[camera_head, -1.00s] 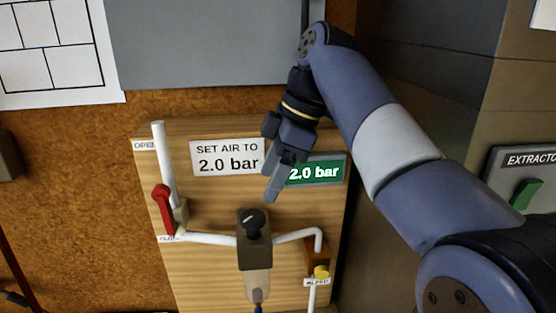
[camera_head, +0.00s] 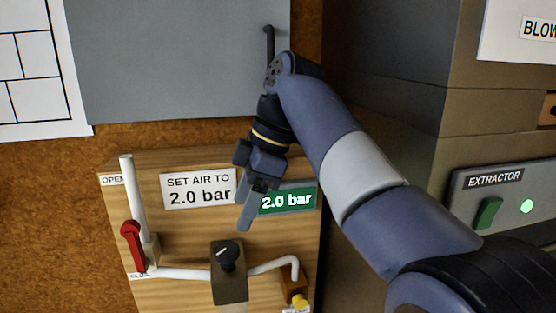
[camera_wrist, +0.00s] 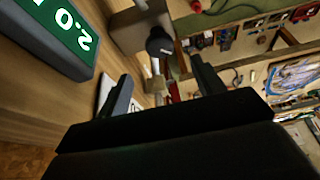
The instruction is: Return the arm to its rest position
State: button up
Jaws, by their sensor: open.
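My gripper (camera_head: 252,200) hangs at the end of my blue and grey arm, in front of the wooden air panel (camera_head: 200,235). It is above the black regulator knob (camera_head: 228,257) and apart from it. In the wrist view, the two dark fingers of my gripper (camera_wrist: 160,90) stand wide apart with nothing between them. The green display (camera_head: 287,201) reads 2.0 bar and is partly covered by my gripper. It also shows at the upper left of the wrist view (camera_wrist: 65,25).
A sign (camera_head: 198,189) reads "SET AIR TO 2.0 bar". A red lever (camera_head: 132,245) is on the white pipe at left. At right, the extractor box (camera_head: 500,200) has a green switch and a lit green lamp.

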aim_at(226, 248)
jog(key=x, duration=0.8)
jog(key=shift+a+f, duration=0.1)
jog(key=shift+f, duration=0.2)
